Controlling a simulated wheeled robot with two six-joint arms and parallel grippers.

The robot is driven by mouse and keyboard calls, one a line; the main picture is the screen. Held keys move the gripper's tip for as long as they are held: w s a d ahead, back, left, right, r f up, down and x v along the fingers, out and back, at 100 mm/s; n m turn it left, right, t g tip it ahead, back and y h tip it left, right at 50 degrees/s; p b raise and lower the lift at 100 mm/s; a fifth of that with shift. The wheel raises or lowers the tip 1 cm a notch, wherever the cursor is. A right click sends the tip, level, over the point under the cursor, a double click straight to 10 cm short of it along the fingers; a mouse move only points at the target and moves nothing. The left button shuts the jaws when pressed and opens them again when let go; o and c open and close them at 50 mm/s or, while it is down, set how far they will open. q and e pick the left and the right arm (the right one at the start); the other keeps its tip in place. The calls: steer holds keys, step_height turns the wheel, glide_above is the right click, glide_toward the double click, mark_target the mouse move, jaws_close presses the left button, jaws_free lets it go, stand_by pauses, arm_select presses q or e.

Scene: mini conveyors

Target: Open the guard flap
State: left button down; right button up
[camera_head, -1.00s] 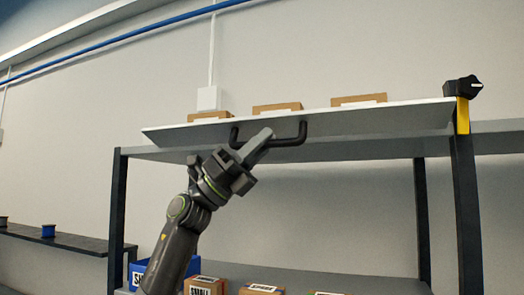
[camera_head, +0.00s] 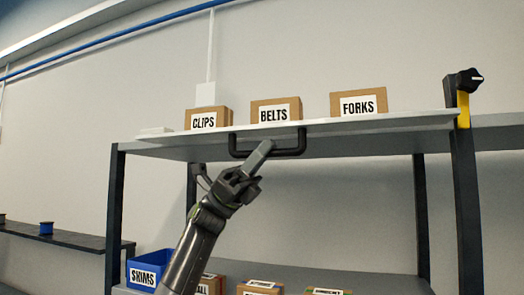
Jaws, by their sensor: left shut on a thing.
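The guard flap (camera_head: 385,124) is a long pale panel along the front of the upper shelf. It lies close to level, seen nearly edge-on. Its black bar handle (camera_head: 291,153) sticks out at the front, left of the middle. My left gripper (camera_head: 264,149) reaches up from below and is shut on the handle's lower bar; its finger covers part of the bar. My right gripper is not in view.
Boxes marked CLIPS (camera_head: 224,113), BELTS (camera_head: 288,104) and FORKS (camera_head: 376,97) stand behind the flap. A black knob (camera_head: 466,81) sits on the right post (camera_head: 466,200). A blue SHIMS bin (camera_head: 150,258) and several boxes are on the lower shelf.

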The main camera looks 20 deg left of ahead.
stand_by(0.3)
arm_select(q)
steer(key=c, duration=1.4)
jaws_free()
steer(key=b+v, duration=0.4)
steer(key=v, duration=1.3)
steer(key=shift+f, duration=0.2)
